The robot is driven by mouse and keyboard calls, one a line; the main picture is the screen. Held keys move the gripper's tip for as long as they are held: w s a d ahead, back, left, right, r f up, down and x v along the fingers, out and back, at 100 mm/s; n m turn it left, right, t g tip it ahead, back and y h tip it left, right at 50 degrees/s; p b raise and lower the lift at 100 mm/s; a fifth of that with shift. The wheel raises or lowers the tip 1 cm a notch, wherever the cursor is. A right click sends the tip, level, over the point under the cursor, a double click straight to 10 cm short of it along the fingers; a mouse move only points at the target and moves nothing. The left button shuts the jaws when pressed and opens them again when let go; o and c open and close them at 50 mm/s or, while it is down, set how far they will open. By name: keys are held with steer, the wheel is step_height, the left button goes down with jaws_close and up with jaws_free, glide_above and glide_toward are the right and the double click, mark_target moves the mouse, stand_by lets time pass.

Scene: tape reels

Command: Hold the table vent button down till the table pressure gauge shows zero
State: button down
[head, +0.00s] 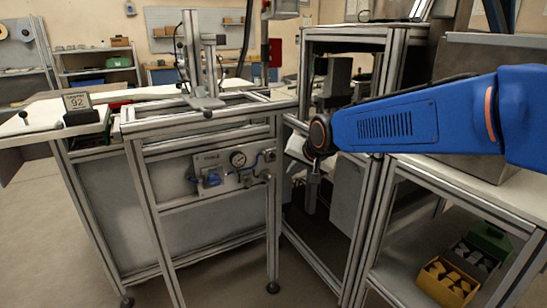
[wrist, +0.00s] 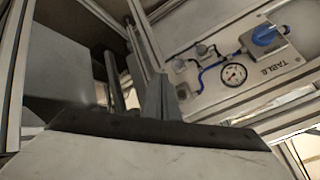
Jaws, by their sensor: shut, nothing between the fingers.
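The table pressure panel is a pale plate on the frame front in the head view (head: 228,170). It carries a round white gauge (head: 238,159) and a blue regulator (head: 210,178). The wrist view shows the panel upside down, marked TABLE (wrist: 283,69), with the gauge (wrist: 234,74), whose needle is too small to read. Two small fittings (wrist: 203,48) (wrist: 180,65) sit at the panel's end near blue tubing; I cannot tell which is the vent button. My gripper (wrist: 165,85) is shut and empty, with its fingertips seen apart from the fittings.
Aluminium frame posts (head: 273,210) stand beside the panel, close to my gripper. A shelf unit (head: 455,215) at the right holds a yellow bin (head: 447,284) and a green bin (head: 489,240). A small display (head: 77,101) reads 92 on the left table. Floor at the lower left is clear.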

mark_target(272, 156)
steer(key=w+a, duration=0.5)
steer(key=w, duration=0.2)
stand_by(0.4)
steer(key=shift+w, duration=0.15)
stand_by(1.8)
steer(key=shift+w+a, duration=0.15)
steer(key=shift+w, duration=0.1)
steer(key=shift+w+a, duration=0.25)
steer(key=shift+w, duration=0.05)
stand_by(0.9)
steer(key=shift+s+d, duration=0.1)
stand_by(2.7)
steer(key=shift+s+d, duration=0.35)
steer(key=shift+s, duration=0.2)
